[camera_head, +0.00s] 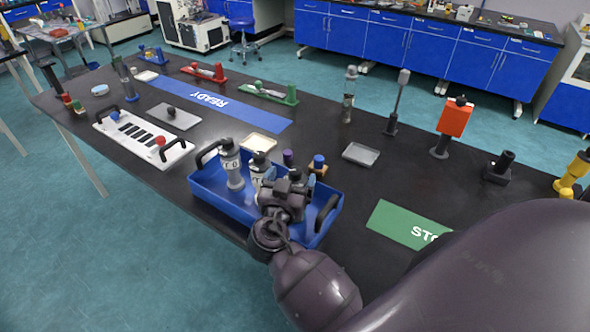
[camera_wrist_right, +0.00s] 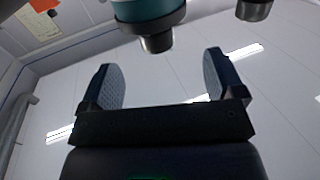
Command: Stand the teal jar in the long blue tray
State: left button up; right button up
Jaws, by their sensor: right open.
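A teal jar (camera_wrist_right: 145,8) with a dark rim and a grey knob shows at the top of the right wrist view, beyond my fingertips and apart from them. That view looks upside down. In the head view I cannot clearly pick it out; my gripper hides part of the tray. My right gripper (camera_head: 290,178) is over the long blue tray (camera_head: 216,199), its fingers apart with nothing between them; it also shows in the right wrist view (camera_wrist_right: 162,80). Pale labelled jars (camera_head: 232,168) stand upright in the tray's left part. My left gripper is not in view.
The tray has black end handles.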

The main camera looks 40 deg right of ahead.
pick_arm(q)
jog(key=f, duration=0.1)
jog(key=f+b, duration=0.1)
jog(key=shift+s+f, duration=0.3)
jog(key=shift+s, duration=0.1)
pick_arm(e)
jog(key=v, duration=0.8)
jog(key=shift+s, duration=0.1)
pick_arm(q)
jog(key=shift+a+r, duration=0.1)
pick_arm(e)
jog(key=shift+a, duration=0.1)
